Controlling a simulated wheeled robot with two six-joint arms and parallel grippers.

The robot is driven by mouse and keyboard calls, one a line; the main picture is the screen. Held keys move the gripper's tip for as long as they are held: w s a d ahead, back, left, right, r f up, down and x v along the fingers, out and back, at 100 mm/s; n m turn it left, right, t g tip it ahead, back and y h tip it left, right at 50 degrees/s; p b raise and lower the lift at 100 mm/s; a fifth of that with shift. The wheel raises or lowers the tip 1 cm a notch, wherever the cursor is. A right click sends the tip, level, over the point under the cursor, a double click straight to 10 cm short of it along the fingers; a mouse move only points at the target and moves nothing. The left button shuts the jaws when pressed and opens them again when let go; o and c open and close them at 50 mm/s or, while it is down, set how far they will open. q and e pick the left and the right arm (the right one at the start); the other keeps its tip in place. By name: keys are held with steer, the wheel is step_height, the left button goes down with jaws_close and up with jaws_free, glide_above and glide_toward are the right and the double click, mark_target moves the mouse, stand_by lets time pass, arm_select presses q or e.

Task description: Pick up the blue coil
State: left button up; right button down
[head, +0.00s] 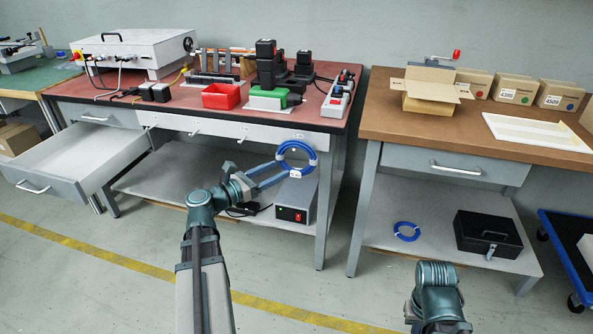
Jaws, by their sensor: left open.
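One blue coil (283,149), a ring of blue cable with white bands and a small white tag, shows upright in front of the red-topped bench's front edge. What holds it up is not clear. My left gripper (283,171) is open, with its fingers pointing right at the lower left of this coil. I cannot tell whether they touch it or lie around its cable. A second, smaller-looking blue coil (406,239) lies flat on the lower shelf of the right bench. Part of my right arm shows at the bottom right, but its gripper is out of the picture.
A grey box with a red switch (293,215) stands on the left bench's lower shelf below the coil. An open drawer (42,187) juts out at left. A black case (487,232) sits beside the shelf coil. The floor between the benches is clear.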

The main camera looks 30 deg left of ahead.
mark_target(311, 156)
arm_select(q)
steer(key=x, duration=0.8)
steer(key=shift+w, duration=0.25)
steer(key=shift+w+d+f, duration=0.1)
steer(key=shift+d, duration=0.05)
steer(key=x, duration=0.5)
steer(key=shift+d+f+b, duration=0.2)
steer(key=shift+f+b, duration=0.15)
steer(key=shift+b, duration=0.05)
steer(key=shift+c, duration=0.2)
jaws_close()
